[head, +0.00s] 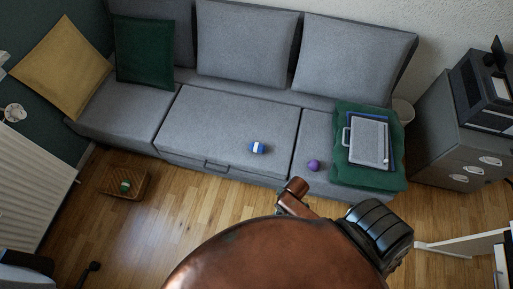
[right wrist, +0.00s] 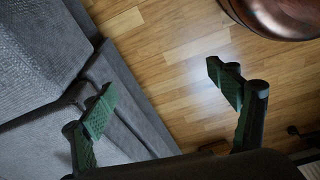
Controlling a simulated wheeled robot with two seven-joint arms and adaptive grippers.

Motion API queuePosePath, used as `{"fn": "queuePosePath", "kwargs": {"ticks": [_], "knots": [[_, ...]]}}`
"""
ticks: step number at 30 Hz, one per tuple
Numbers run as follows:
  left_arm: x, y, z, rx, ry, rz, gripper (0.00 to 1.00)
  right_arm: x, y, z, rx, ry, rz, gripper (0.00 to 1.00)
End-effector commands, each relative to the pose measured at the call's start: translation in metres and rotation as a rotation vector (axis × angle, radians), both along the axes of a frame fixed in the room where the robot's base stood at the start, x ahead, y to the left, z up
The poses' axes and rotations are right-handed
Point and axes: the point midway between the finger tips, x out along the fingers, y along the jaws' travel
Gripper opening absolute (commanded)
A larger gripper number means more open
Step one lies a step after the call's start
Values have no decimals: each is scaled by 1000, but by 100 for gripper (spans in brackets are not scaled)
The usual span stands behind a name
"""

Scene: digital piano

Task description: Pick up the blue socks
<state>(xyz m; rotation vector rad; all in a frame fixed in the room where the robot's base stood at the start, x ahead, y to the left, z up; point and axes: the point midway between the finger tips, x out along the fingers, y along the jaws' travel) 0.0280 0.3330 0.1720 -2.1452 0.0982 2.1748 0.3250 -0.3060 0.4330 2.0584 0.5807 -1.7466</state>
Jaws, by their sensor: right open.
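The blue socks look like a small blue and white roll (head: 257,147) lying on the grey sofa seat (head: 222,124), near its front edge, in the head view. They do not show in the right wrist view. My right gripper (right wrist: 160,82) shows in the right wrist view, with its green-padded fingers wide apart and nothing between them. Wood floor and the front of the sofa show behind the fingers. The fingers do not show in the head view, and the gripper is apart from the socks. My left gripper is in neither view.
A purple ball-like item (head: 313,165) lies on the seat, right of the socks. A green blanket (head: 345,175) bears a grey case (head: 368,142) farther right. A wicker basket (head: 112,181) with a green item stands on the floor at left. The seat around the socks is clear.

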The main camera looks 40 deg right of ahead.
Motion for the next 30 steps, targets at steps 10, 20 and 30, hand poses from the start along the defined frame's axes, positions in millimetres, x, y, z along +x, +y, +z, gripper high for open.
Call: {"fn": "queuePosePath", "kwargs": {"ticks": [10, 20, 30], "knots": [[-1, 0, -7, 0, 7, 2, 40, 102, 15, -4, -27, -14, 604, 82], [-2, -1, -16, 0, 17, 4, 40, 238, -32, 42, -132, 23, 1367, 82], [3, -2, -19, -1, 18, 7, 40, 299, -72, 87, -171, 52, 1683, 82]]}}
